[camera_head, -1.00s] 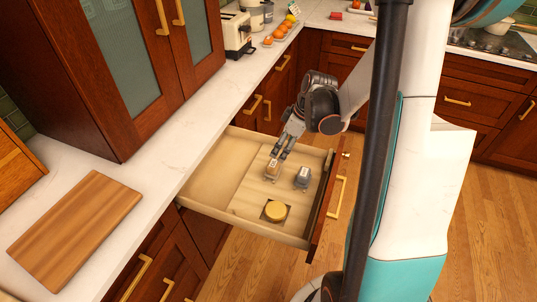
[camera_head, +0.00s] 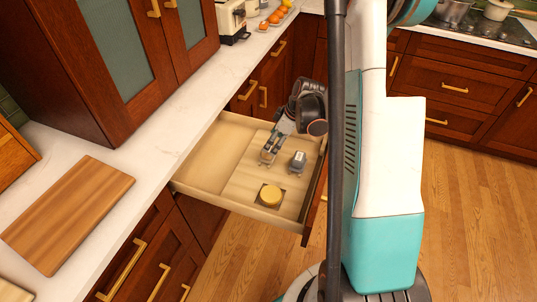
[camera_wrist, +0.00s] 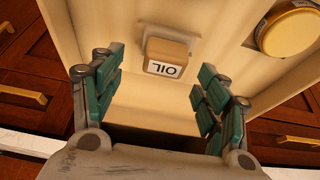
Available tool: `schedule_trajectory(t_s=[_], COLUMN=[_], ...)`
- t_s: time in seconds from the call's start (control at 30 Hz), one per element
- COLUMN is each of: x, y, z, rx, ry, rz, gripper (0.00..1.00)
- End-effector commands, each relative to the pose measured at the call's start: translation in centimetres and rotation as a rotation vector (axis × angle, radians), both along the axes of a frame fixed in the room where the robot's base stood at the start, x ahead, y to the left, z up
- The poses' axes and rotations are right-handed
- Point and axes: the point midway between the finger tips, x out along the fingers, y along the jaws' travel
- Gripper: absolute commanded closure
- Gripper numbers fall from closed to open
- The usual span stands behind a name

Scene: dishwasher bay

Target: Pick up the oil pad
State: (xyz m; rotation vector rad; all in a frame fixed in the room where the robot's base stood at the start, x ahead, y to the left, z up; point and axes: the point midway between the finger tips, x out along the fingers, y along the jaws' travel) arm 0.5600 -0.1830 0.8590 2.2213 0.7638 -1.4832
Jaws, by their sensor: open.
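The oil pad (camera_wrist: 167,58) is a small tan block with a white label reading "OIL". In the wrist view it lies on the pale drawer floor, ahead of and between my spread fingers. My gripper (camera_wrist: 160,102) is open and empty, with teal finger pads on both sides and a clear gap to the block.
The drawer's left part is bare. A cutting board (camera_head: 70,210) lies on the counter.

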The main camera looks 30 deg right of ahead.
Motion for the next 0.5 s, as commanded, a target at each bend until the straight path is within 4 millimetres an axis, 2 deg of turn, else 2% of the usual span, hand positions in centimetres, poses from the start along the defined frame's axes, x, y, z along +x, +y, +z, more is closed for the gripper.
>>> schedule_trajectory(t_s=[0.3, 0.5], x=[1.2, 1.3], y=[1.7, 1.8], z=[-4.0, -4.2], rx=[-0.001, -0.001], ry=[0.001, 0.001], rz=[0.001, 0.0], gripper=[0.32, 0.32])
